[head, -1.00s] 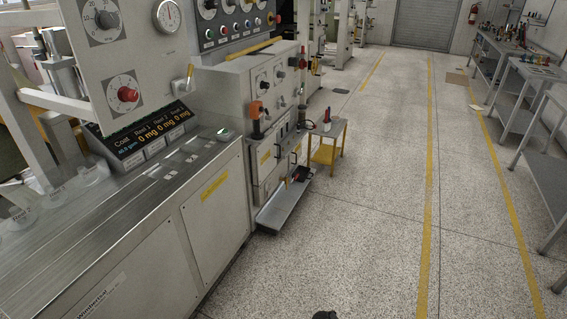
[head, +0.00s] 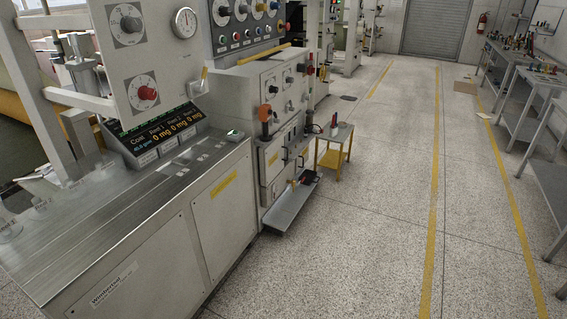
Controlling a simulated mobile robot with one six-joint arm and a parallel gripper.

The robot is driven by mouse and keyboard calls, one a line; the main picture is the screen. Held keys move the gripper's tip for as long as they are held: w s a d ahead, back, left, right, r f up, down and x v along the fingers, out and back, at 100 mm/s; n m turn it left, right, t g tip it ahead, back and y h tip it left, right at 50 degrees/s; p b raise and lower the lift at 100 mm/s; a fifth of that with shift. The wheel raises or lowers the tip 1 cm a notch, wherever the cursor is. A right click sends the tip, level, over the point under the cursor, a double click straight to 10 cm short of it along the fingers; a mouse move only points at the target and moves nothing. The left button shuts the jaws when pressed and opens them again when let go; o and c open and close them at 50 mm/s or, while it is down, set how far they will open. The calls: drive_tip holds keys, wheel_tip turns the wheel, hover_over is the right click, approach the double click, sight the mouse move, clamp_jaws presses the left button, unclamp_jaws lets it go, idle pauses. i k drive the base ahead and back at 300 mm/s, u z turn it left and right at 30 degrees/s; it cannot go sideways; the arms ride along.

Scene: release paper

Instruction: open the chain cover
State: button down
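I cannot pick out a part that is clearly the chain cover. A light grey machine cabinet (head: 270,92) stands left of the middle, with knobs, an orange-handled part (head: 266,118) and lower front panels (head: 272,165) that look closed. In front of it is a long machine bench with flat side panels (head: 222,220) and a yellow label; these also look closed. My gripper is not in view.
A small yellow-legged table (head: 338,133) with bottles stands beside the cabinet. A low grey tray (head: 284,207) juts out at its foot. The speckled floor (head: 370,210) ahead is clear. Workbenches (head: 520,75) line the right side.

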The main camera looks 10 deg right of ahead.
sight(274, 159)
drive_tip(key=u, duration=0.1)
drive_tip(key=i, duration=0.95)
drive_tip(key=z, duration=0.05)
drive_tip(key=k, duration=0.6)
drive_tip(key=z, duration=0.2)
drive_tip(key=i, duration=1.55)
drive_tip(key=u, duration=0.35)
